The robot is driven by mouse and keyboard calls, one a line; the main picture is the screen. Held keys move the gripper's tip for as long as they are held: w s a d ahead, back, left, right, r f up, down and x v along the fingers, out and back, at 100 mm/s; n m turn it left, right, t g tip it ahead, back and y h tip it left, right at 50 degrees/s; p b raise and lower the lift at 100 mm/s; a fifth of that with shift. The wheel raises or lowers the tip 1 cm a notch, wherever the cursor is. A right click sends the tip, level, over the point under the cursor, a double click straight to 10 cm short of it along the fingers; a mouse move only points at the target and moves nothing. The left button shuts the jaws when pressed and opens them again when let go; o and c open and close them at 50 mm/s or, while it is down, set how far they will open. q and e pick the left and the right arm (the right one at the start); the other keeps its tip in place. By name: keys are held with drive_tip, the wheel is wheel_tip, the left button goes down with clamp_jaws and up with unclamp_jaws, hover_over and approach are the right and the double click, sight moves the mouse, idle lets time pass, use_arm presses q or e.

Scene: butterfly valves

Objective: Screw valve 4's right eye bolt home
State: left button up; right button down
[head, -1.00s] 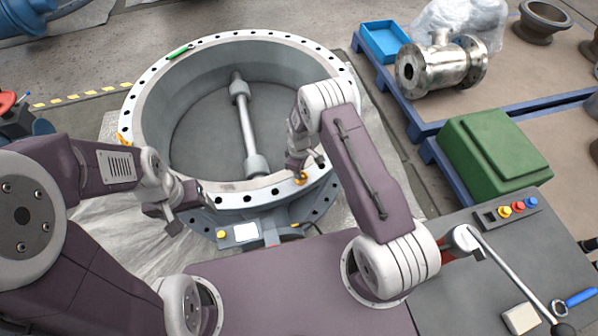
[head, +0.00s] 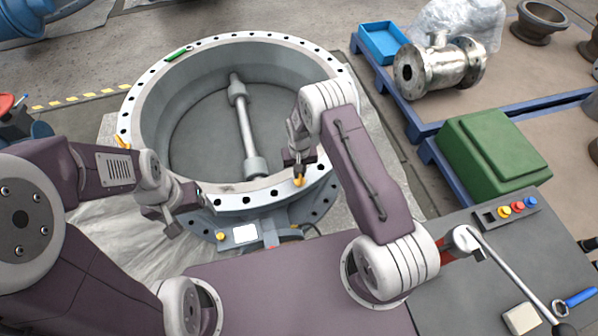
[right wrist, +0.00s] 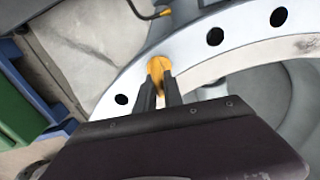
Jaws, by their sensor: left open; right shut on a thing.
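The large grey valve (head: 160,110) lies with its drilled flange ring facing up. A yellow eye bolt (head: 299,182) stands on the near right part of the flange. My right gripper (head: 298,172) is shut on it from above. In the right wrist view the fingers of my right gripper (right wrist: 160,88) close on the yellow eye bolt (right wrist: 157,66) at the flange (right wrist: 190,55). How deep its thread sits is hidden. Another yellow eye bolt (head: 122,141) is at the flange's left side. My left gripper (head: 173,222) is open and empty, just outside the near left flange.
A green marker-like item (head: 178,54) lies on the far left flange. A green box (head: 493,155), a blue tray (head: 384,42) and a metal pipe fitting (head: 436,66) stand on the right. A panel with coloured buttons (head: 505,211) is at front right.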

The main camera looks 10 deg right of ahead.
drive_tip(key=m, duration=0.6)
drive_tip(key=shift+d, duration=0.15)
drive_tip(key=m, duration=0.6)
drive_tip(key=shift+s+d+m, duration=0.1)
drive_tip(key=shift+s+m, duration=0.1)
drive_tip(key=shift+m, duration=0.2)
drive_tip(key=c, duration=1.5)
unclamp_jaws()
drive_tip(key=shift+o, duration=0.2)
wheel_tip(320, 180, up, 9)
drive_tip(key=shift+r+p, duration=0.1)
drive_tip(key=shift+p, duration=0.6)
